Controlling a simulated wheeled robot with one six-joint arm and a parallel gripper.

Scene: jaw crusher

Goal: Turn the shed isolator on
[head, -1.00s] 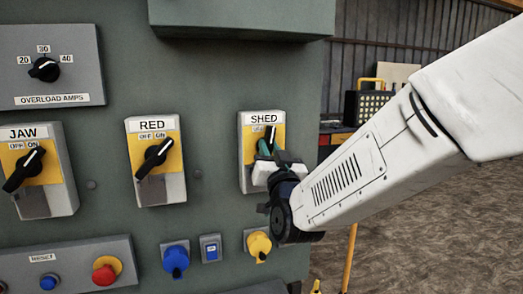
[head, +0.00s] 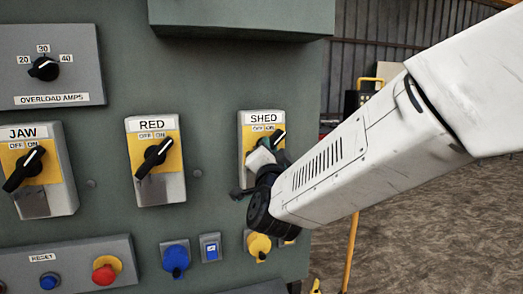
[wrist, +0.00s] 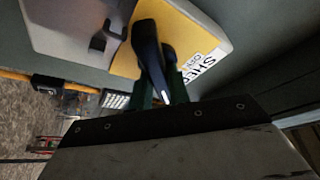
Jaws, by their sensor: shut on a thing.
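The shed isolator (head: 264,118) is a grey box with a yellow plate and a "SHED" label, at the right of the green panel. Its black handle (head: 279,138) tilts up to the right, toward the ON side, at much the same slant as the JAW and RED handles. My gripper (head: 267,147) is at the handle and shut on it, covering much of the plate. In the wrist view the handle (wrist: 148,50), with its white line, sits between the dark green fingers (wrist: 159,85). The label there is partly hidden.
The RED isolator (head: 142,124) and JAW isolator (head: 23,133) are to the left. Below are a blue plug (head: 175,257), a yellow plug (head: 259,245) and a red button (head: 104,273). A yellow post (head: 350,250) stands right of the panel.

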